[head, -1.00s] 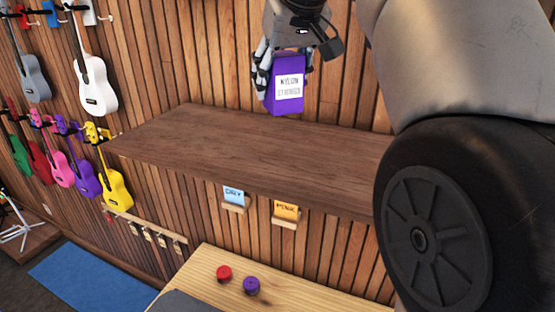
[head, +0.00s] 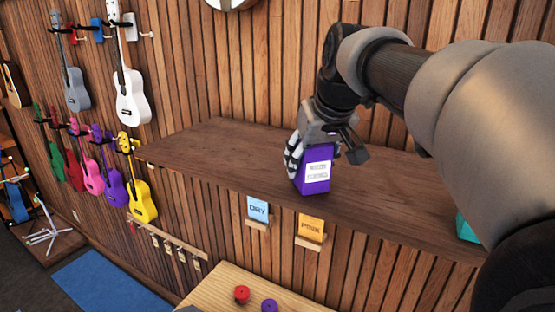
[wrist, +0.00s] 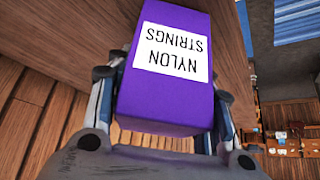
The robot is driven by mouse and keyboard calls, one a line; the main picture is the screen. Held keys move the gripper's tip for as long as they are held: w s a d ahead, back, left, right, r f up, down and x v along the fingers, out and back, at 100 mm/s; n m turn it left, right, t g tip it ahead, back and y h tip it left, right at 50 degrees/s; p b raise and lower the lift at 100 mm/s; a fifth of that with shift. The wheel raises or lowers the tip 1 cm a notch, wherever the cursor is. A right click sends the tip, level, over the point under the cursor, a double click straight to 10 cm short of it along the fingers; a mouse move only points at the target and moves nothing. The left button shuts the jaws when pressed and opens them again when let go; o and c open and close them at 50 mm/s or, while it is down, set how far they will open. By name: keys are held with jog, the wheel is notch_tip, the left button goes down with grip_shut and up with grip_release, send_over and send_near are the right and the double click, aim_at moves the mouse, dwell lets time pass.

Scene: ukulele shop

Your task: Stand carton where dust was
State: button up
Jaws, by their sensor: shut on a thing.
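The purple carton (head: 314,178) has a white label; in the wrist view the carton (wrist: 180,100) reads "NYLON STRINGS". My gripper (head: 318,150) is shut on it, with a finger on each side. The carton is upright, low at the front part of the brown wooden shelf (head: 220,150), above the orange sign. I cannot tell whether its base touches the board. No dust patch shows on the visible part of the shelf; the area behind the carton and gripper is hidden.
A blue "DRY" card (head: 258,208) and an orange card (head: 311,229) sit below the shelf's front edge. A teal thing (head: 466,229) shows at the right, partly behind my arm. The left shelf is clear. Red (head: 242,294) and purple (head: 269,305) round items lie on the lower table.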

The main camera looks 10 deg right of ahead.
jog(key=o, duration=0.7)
jog(key=shift+f, duration=0.2)
jog(key=shift+c, duration=0.2)
jog(key=o, duration=0.5)
jog(key=shift+c, duration=0.2)
jog(key=shift+r, duration=0.1)
